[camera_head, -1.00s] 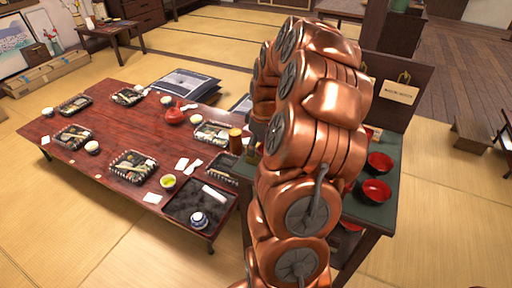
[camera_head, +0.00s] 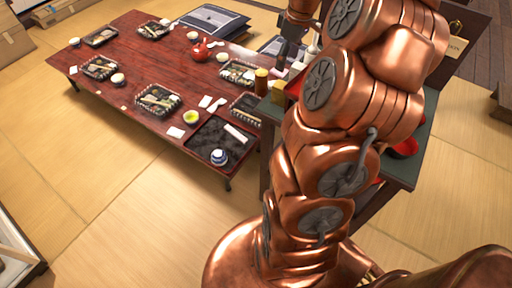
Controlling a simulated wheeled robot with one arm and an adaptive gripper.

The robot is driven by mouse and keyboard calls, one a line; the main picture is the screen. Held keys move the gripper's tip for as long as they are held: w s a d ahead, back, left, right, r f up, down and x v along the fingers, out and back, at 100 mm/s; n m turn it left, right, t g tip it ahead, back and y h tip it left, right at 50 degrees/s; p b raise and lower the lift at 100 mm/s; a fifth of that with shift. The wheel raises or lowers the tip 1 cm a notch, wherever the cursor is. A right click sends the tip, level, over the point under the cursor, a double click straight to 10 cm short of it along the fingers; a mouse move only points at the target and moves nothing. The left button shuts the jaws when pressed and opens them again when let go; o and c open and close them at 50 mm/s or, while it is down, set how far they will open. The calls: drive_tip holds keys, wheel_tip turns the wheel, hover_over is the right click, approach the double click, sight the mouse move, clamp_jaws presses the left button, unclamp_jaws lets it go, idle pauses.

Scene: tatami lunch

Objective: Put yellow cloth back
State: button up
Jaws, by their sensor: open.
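A small yellow thing (camera_head: 278,92), perhaps the yellow cloth, shows at the left end of the green-topped side table (camera_head: 412,164), beside an amber bottle (camera_head: 262,82). It is too small to tell its shape. My gripper (camera_head: 284,56) is a small dark shape at the end of my copper arm, above the back left end of the side table. It is open. It appears apart from the yellow thing. My arm hides much of the side table.
Red bowls (camera_head: 406,149) stand on the side table.

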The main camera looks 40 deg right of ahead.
drive_tip(key=s+a+r+g, duration=0.1)
drive_tip(key=s+a, duration=0.1)
drive_tip(key=a, duration=0.8)
drive_tip(key=s+a, duration=0.2)
drive_tip(key=a, duration=0.8)
drive_tip(key=s+a+f+m+g, duration=0.1)
drive_tip(key=s+a+f, duration=0.1)
drive_tip(key=s+a, duration=0.3)
drive_tip(key=s+a+f+m+g, duration=0.1)
drive_tip(key=s+a, duration=0.5)
drive_tip(key=s, duration=0.6)
drive_tip(key=shift+s+a+f+m+h, duration=0.3)
drive_tip(key=shift+s+f+m, duration=0.1)
drive_tip(key=shift+f+m, duration=0.3)
wheel_tip(320, 180, up, 8)
drive_tip(key=p, duration=0.7)
drive_tip(key=shift+p, duration=0.35)
